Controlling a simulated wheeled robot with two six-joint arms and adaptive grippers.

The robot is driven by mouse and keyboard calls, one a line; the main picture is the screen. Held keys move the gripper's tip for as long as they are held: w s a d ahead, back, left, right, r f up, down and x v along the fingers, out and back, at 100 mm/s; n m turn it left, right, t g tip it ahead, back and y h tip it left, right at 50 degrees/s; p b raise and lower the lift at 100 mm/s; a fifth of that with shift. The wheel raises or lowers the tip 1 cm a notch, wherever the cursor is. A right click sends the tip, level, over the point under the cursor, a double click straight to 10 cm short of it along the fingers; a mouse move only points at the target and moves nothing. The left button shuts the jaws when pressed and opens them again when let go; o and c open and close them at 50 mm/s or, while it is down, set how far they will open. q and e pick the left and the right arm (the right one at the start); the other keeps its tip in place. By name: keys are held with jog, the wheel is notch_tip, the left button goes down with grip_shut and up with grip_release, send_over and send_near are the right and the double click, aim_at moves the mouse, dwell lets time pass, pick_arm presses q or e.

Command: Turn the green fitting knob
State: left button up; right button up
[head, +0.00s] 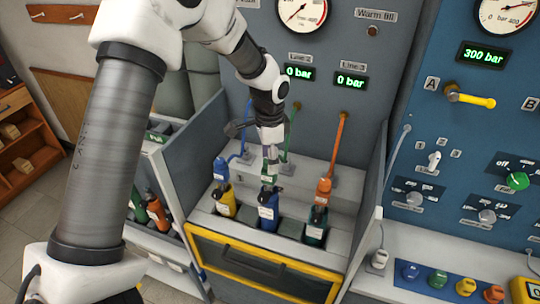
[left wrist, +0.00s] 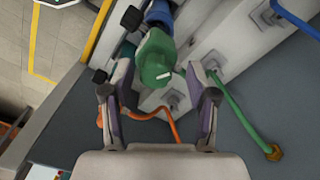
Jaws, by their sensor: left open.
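The green fitting knob (left wrist: 155,58) has a white mark and shows between the two fingers of my left gripper (left wrist: 160,70) in the left wrist view. The fingers are open, one on each side of it, with visible gaps. In the head view my left gripper (head: 271,160) points down over the middle bottle, and the green fitting (head: 268,179) shows just below it, partly hidden. The blue bottle (head: 268,212) stands under the fitting in the middle slot. A green hose (left wrist: 232,108) shows right of the gripper. My right gripper is not in view.
A yellow bottle (head: 225,203) with a blue fitting stands to the left, and a dark green bottle (head: 315,229) with an orange fitting (head: 323,188) to the right. Side walls bound the bay. A blue panel (head: 458,125) with gauges and knobs stands at right.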

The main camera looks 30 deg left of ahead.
pick_arm(q)
jog(key=shift+s+r, duration=0.15)
jog(key=shift+s, duration=0.05)
jog(key=shift+s+r, duration=0.15)
jog(key=shift+s, duration=0.1)
jog(key=c, duration=0.6)
jog(key=shift+s, duration=0.1)
grip_shut()
jog(key=shift+w, duration=0.2)
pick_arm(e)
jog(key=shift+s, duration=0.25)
pick_arm(q)
jog(key=shift+d, duration=0.1)
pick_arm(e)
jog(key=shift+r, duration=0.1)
